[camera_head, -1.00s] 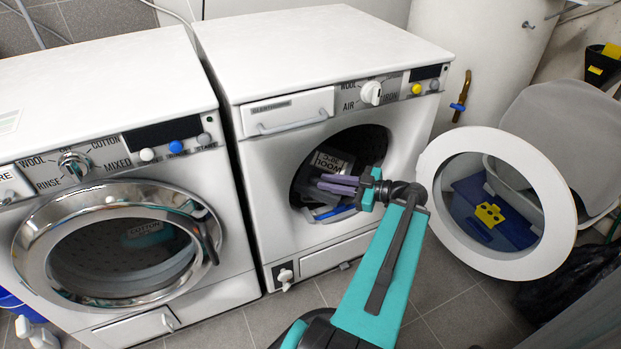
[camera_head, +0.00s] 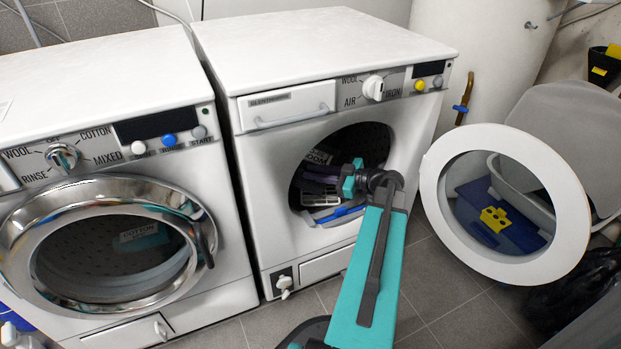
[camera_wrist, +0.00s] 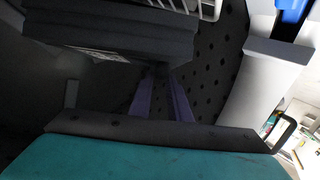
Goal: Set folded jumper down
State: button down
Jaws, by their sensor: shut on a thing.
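The folded jumper is a dark grey bundle (camera_wrist: 110,38) with a pale label, in the upper left of the wrist view. In the head view its label reads "WOOL", and the jumper (camera_head: 318,157) is inside the open drum of the right machine (camera_head: 275,190). My gripper (camera_wrist: 160,75) has purple fingers reaching to the jumper's lower edge and is shut on it. In the head view my gripper (camera_head: 318,181) is inside the door opening, partly hidden by my wrist. The exact grip contact is dark and hard to see.
A white slatted piece (camera_wrist: 206,8) is inside the drum, close to the jumper. A blue bar (camera_head: 340,215) lies at the opening's lower edge. The round door (camera_head: 433,190) stands open to the right. The left machine's door (camera_head: 35,215) is shut.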

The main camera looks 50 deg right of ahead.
aim_at(313, 163)
dwell(0.3)
jog(key=shift+w+d+f+b, duration=0.1)
jog(key=shift+w+f+b, duration=0.1)
jog(key=shift+f+b, duration=0.3)
jog(key=shift+w+d+f+b, duration=0.1)
jog(key=shift+w+f+b, duration=0.05)
jog(key=shift+f, duration=0.5)
jog(key=shift+w+r+g, duration=0.3)
jog(key=shift+g, duration=0.1)
jog(key=shift+w+d+r+m+g+b, duration=0.1)
jog(key=shift+w+d+m+g+b, duration=0.1)
jog(key=shift+w+m+g+b, duration=0.2)
jog(key=shift+w+d+m+g+b, duration=0.25)
jog(key=shift+w+m+g, duration=0.15)
jog(key=shift+w+g, duration=0.1)
jog(key=shift+s+a+f+b, duration=0.1)
jog(key=shift+f+b, duration=0.4)
jog(key=shift+f, duration=0.3)
jog(key=c, duration=1.7)
grip_release()
jog(key=shift+o, duration=0.2)
